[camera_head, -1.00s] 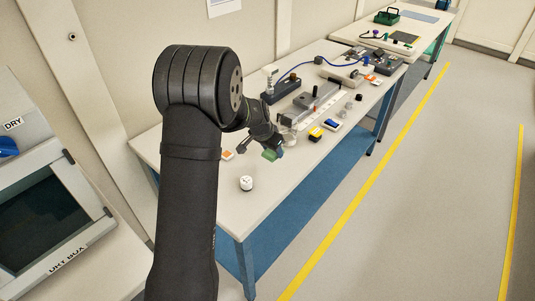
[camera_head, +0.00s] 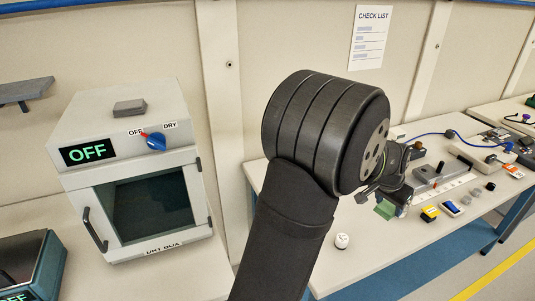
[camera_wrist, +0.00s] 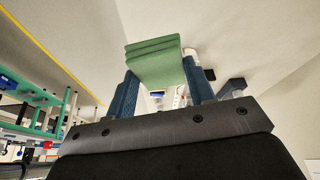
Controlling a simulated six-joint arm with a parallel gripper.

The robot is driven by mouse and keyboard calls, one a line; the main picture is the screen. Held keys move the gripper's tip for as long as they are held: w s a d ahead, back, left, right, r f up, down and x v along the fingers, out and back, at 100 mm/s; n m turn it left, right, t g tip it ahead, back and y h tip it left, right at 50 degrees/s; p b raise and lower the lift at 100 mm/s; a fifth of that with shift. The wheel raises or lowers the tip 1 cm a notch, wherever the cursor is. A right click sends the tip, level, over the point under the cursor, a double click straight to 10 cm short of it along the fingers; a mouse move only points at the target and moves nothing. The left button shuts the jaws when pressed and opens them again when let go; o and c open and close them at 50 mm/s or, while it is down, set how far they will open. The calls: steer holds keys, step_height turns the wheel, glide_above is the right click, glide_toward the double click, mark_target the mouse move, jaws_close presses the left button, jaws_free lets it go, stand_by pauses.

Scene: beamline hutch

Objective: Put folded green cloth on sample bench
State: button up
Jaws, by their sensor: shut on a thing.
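The folded green cloth (camera_wrist: 155,62) is held between the two blue fingers of my gripper (camera_wrist: 160,90) in the wrist view. In the head view the cloth (camera_head: 385,209) shows as a small green patch below my gripper (camera_head: 380,196), over the near part of a white-topped bench (camera_head: 375,245). My gripper is shut on the cloth. The cloth looks raised above the bench top, though the exact gap cannot be told. My arm hides part of the bench. I cannot tell from any label whether this bench is the sample bench.
A small white round item (camera_head: 341,240) stands on the bench near the cloth. Yellow (camera_head: 430,213) and blue (camera_head: 451,208) items lie to the right. A dry box (camera_head: 140,180) stands at left, its display reading OFF. The bench's front part is mostly clear.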

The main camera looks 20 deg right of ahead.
steer(key=w+a+r+n+t+y, duration=0.1)
steer(key=w+a+r+n, duration=0.3)
steer(key=w+a+r, duration=0.3)
steer(key=w+a+r+n+t+y, duration=0.1)
steer(key=w+a+r+n+t, duration=0.1)
steer(key=w+a+r+n, duration=0.5)
steer(key=a+f, duration=0.4)
steer(key=a, duration=0.3)
steer(key=a+f, duration=0.3)
steer(key=a, duration=0.5)
steer(key=s+a+f+n+y, duration=0.1)
steer(key=s+a+f+n, duration=0.15)
steer(key=a, duration=1.15)
steer(key=s+a+f+n+y, duration=0.1)
steer(key=s+a+n+y, duration=0.15)
steer(key=a, duration=1.25)
steer(key=s+a+f+n+y, duration=0.15)
steer(key=a+n, duration=0.25)
steer(key=a, duration=1)
steer(key=shift+h, duration=0.4)
steer(key=a+f, duration=0.2)
steer(key=a, duration=0.1)
steer(key=s+a+f, duration=0.1)
steer(key=a+f, duration=0.2)
steer(key=a, duration=0.1)
steer(key=s+a+f, duration=0.1)
steer(key=a+f, duration=0.1)
steer(key=a, duration=0.2)
steer(key=shift+a+f, duration=0.25)
steer(key=shift+f, duration=2.05)
